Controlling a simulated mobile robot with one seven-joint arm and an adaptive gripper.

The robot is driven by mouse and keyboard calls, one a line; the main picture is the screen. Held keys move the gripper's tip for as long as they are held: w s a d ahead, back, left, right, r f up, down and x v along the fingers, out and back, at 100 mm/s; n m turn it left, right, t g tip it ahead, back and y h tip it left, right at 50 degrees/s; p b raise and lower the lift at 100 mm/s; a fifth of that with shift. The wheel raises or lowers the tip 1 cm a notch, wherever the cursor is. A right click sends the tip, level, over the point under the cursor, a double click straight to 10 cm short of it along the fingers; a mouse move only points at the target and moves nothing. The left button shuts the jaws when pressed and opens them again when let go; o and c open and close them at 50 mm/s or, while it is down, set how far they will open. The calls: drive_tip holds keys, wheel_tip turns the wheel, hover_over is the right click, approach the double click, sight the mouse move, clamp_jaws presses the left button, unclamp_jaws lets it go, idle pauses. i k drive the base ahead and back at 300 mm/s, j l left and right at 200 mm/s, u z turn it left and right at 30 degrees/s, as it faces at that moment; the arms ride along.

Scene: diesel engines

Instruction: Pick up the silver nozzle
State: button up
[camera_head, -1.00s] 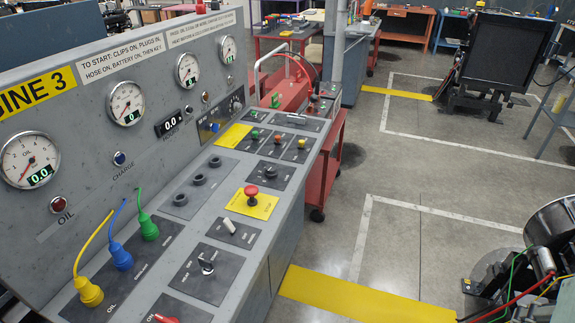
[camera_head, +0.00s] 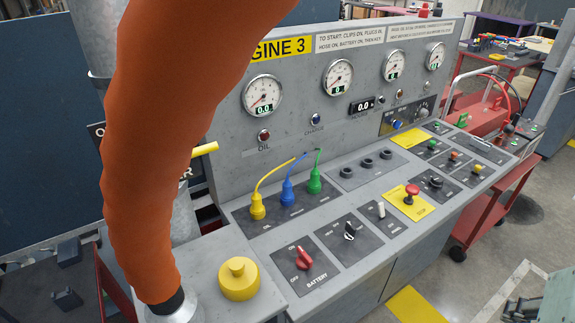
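A silver, flared metal piece (camera_head: 176,312), which looks like the silver nozzle, shows at the bottom edge left of centre. It sits below a short black collar at the lower end of a thick ribbed orange hose (camera_head: 190,110). The hose comes down from the top of the picture and fills much of the left side. The lower part of the silver piece is cut off by the frame. My gripper is not in view.
The grey console (camera_head: 350,200) fills the middle, with gauges, switches, a red battery switch (camera_head: 304,258) and coloured plugs. A yellow round knob (camera_head: 238,278) stands just right of the nozzle. A red cart (camera_head: 480,215) is at right. Floor shows at lower right.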

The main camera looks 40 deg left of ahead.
sight(184, 307)
drive_tip(key=u, duration=2.75)
drive_tip(key=j, duration=0.7)
drive_tip(key=k+j+u, duration=0.2)
drive_tip(key=i+l, duration=0.1)
drive_tip(key=l, duration=0.15)
drive_tip(key=i+l, duration=0.15)
drive_tip(key=l, duration=0.15)
drive_tip(key=k+j+z, duration=0.2)
drive_tip(key=i+j, duration=0.05)
